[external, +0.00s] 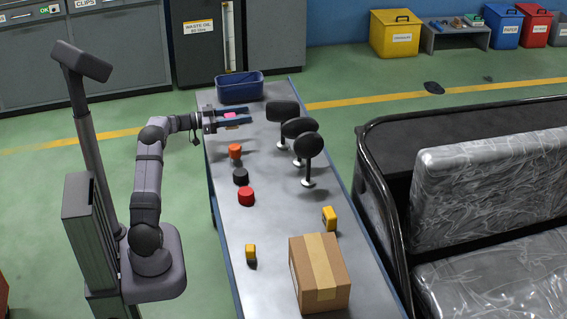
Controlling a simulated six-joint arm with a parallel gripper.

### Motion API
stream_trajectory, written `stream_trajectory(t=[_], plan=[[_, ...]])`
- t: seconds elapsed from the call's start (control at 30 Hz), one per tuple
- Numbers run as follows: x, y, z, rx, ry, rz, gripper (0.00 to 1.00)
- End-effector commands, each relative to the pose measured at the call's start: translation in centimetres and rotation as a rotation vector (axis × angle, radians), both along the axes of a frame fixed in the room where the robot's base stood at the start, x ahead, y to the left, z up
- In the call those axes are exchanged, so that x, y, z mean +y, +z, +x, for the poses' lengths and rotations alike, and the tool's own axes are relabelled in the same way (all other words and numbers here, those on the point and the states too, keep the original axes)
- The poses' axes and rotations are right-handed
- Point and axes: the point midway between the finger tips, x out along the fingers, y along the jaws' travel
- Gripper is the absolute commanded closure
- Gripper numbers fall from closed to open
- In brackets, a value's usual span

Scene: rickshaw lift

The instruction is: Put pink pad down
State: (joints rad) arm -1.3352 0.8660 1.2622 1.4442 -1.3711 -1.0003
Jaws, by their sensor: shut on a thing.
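A small pink pad (231,115) shows between the fingers of my gripper (236,115). My gripper is shut on it, level, over the far left part of the grey workbench (285,225). The fingers point to the right. Most of the pad is hidden by the fingers. I cannot tell from this view how high above the bench top the pad is.
A blue bin (239,88) stands just behind my gripper. Several black round-headed stands (309,146) are to the right. An orange piece (235,151), a black knob (240,176), a red knob (246,196), yellow blocks (329,218) and a cardboard box (320,272) are nearer.

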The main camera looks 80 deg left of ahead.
Motion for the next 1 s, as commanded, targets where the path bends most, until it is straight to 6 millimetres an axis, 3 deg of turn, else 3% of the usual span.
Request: stream_trajectory(t=[0.13,0.47,0.8,1.0], plan=[[0.0,-2.2,0.0,0.0,-0.001,-0.002,0.79],[0.0,-3.5,0.0,0.0,-0.001,-0.001,0.79],[0.0,-7.2,0.0,-0.001,-0.001,-0.002,0.79],[0.0,-7.4,0.0,-0.001,-0.001,0.0,0.79]])
